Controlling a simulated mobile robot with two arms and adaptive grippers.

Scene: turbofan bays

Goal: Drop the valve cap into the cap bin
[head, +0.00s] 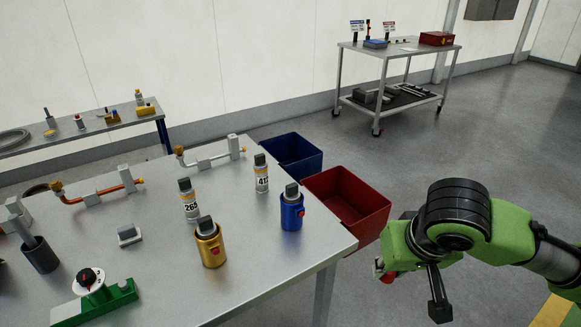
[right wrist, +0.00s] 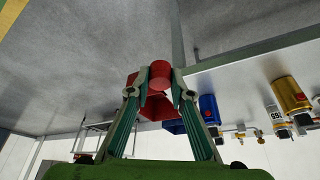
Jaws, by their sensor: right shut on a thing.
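A red valve cap (right wrist: 160,74) sits between the fingertips of my right gripper (right wrist: 159,84) in the right wrist view, and the gripper is shut on it. In the head view my right gripper (head: 383,268) is at the right of the table, with a bit of the red cap (head: 387,277) showing below it; the rest is hidden. A red open bin (head: 340,188) stands beside the table, to the left of the gripper and apart from it. It also shows partly behind the cap in the right wrist view (right wrist: 150,108). My left gripper is not in view.
A blue bin (head: 291,150) stands behind the red one. The metal table (head: 150,265) holds a blue cylinder (head: 291,212), a gold cylinder (head: 210,245), labelled bottles and pipe fittings. A cart (head: 400,50) stands farther back. Floor to the right is clear.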

